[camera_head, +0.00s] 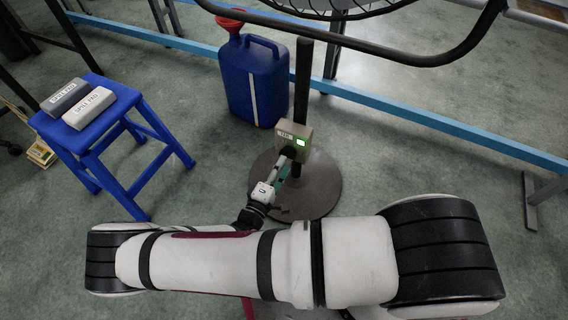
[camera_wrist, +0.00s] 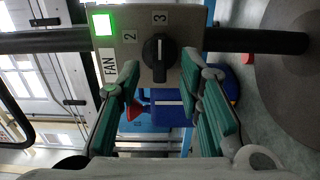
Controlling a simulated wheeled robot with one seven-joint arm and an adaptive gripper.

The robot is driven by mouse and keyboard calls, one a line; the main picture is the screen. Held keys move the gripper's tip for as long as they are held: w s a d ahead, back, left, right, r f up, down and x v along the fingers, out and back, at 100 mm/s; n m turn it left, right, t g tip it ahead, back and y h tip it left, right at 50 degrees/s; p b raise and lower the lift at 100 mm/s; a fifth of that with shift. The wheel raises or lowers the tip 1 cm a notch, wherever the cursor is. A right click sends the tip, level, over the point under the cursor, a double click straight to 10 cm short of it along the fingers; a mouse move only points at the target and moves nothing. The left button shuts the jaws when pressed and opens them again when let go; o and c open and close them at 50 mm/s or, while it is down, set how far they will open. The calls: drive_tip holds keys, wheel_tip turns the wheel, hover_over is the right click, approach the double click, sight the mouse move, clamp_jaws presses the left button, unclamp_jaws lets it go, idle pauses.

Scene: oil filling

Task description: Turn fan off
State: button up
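The fan's control box (camera_head: 292,139) is a beige box on the fan's dark pole, with a lit green light. In the wrist view the box (camera_wrist: 128,30) appears turned sideways, with a "FAN" label, the numbers 2 and 3, and a lit green light (camera_wrist: 103,19). A black round knob (camera_wrist: 159,57) sits on its face, its ridge running roughly up and down in the picture. My gripper (camera_wrist: 161,72) is open, its teal-padded fingers on either side of the knob, with visible gaps. In the head view my gripper (camera_head: 288,163) is close to the box and partly hides its lower face.
The fan's round base (camera_head: 318,190) stands on the floor, its cage (camera_head: 345,8) above. A blue jug (camera_head: 252,85) with a red funnel (camera_head: 229,20) stands behind the pole. A blue stool (camera_head: 92,138) with two grey-white packs is at left. A blue rail (camera_head: 430,127) crosses behind.

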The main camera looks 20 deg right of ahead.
sight(288, 154)
drive_tip(key=shift+b+x, duration=0.3)
drive_tip(key=shift+x, duration=1.05)
drive_tip(key=shift+c, duration=0.3)
clamp_jaws()
